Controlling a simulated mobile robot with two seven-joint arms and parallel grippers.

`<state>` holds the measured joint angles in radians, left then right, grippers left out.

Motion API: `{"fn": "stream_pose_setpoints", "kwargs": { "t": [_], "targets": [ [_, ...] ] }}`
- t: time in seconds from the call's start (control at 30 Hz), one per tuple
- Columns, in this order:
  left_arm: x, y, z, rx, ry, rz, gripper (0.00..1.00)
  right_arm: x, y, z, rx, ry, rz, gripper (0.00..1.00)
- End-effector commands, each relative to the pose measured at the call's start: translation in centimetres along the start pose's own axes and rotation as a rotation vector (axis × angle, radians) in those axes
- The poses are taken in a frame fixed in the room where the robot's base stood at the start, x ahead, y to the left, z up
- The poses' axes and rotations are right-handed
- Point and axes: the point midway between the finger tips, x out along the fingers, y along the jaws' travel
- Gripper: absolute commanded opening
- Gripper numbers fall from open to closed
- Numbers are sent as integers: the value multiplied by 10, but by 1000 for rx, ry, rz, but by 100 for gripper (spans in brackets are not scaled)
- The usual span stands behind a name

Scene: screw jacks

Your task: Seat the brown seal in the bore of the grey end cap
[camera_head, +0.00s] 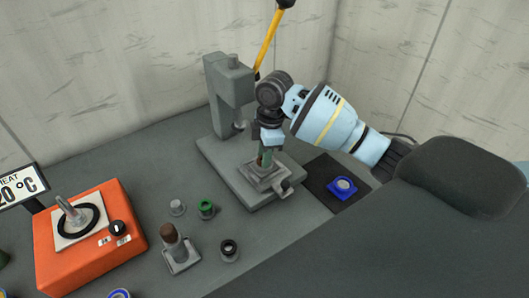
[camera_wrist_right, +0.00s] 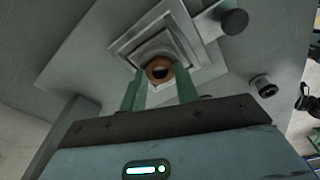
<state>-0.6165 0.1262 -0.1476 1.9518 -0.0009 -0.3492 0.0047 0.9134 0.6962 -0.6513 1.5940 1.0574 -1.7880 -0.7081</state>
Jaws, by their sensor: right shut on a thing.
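My right gripper (camera_head: 264,160) points down over a square grey fixture (camera_head: 254,174) on the base of the grey press. In the right wrist view its green fingers (camera_wrist_right: 161,74) are shut on the brown seal (camera_wrist_right: 159,63), a small ring with a dark hole. The seal is over the middle of the fixture. Grey metal shows around and behind it; I cannot make out the end cap's bore or whether the seal touches it. In the head view the fingers hide the seal. My left gripper is not in view.
The grey press (camera_head: 228,85) with its yellow lever (camera_head: 268,40) stands close behind the gripper. A green-ringed part (camera_head: 206,208), a black-ringed part (camera_head: 229,250) and a brown-topped tool (camera_head: 171,240) stand left of the base. An orange heater (camera_head: 90,256) is at left; a blue holder (camera_head: 343,187) is at right.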

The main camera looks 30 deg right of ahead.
Motion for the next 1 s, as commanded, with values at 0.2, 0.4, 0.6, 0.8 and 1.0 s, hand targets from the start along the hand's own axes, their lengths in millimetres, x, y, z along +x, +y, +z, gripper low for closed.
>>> {"fn": "stream_pose_setpoints", "kwargs": {
  "t": [0.2,0.4,0.6,0.8,1.0],
  "targets": [
    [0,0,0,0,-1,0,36,7,-1,1,1,-1,-3,10],
    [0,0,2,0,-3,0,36,15,-2,2,1,-5,-9,10],
    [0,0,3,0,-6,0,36,19,-3,3,2,-9,-16,47],
    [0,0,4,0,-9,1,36,20,-4,3,1,-9,-21,52],
    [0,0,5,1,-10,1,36,21,-4,2,0,-9,-24,52]
  ]
}}
